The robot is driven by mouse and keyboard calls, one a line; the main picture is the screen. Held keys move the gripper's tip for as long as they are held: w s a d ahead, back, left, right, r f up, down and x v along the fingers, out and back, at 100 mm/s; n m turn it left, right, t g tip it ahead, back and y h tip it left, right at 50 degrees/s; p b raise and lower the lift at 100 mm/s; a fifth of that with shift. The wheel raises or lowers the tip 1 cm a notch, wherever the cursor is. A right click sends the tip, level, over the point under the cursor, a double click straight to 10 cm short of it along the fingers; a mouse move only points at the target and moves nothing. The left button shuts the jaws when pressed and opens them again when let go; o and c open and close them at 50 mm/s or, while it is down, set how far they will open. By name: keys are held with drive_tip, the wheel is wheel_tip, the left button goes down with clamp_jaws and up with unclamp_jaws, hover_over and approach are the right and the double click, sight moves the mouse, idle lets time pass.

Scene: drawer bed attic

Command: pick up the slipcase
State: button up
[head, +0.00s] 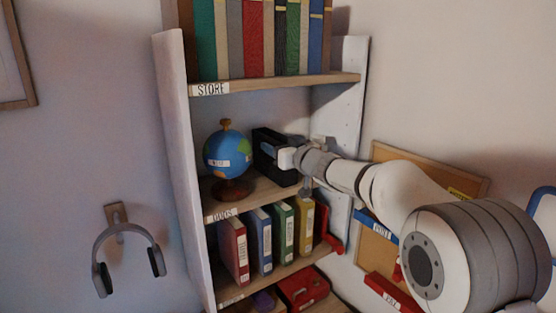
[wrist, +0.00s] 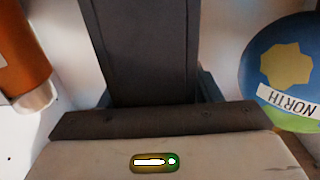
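The slipcase (head: 264,165) is a black box standing upright on the middle shelf, just right of the globe. It fills the upper middle of the wrist view as a dark grey slab (wrist: 145,50). My gripper (head: 273,147) is at the slipcase, with one blue-grey finger along its side in the head view. In the wrist view, parts of my fingers show at both sides of the slab's lower end, close to its edges. The fingertips are hidden, so I cannot tell whether they press on it.
The globe (head: 227,152) stands close on the left; it also shows in the wrist view (wrist: 285,65). An orange cylinder (wrist: 22,55) stands on the other side. A shelf with books (head: 255,40) is above, binders (head: 260,240) below. The bookcase's left side panel (head: 172,130) bounds the space.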

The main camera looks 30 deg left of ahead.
drive_tip(key=c, duration=1)
drive_tip(key=shift+o, duration=0.2)
drive_tip(key=shift+r, duration=0.1)
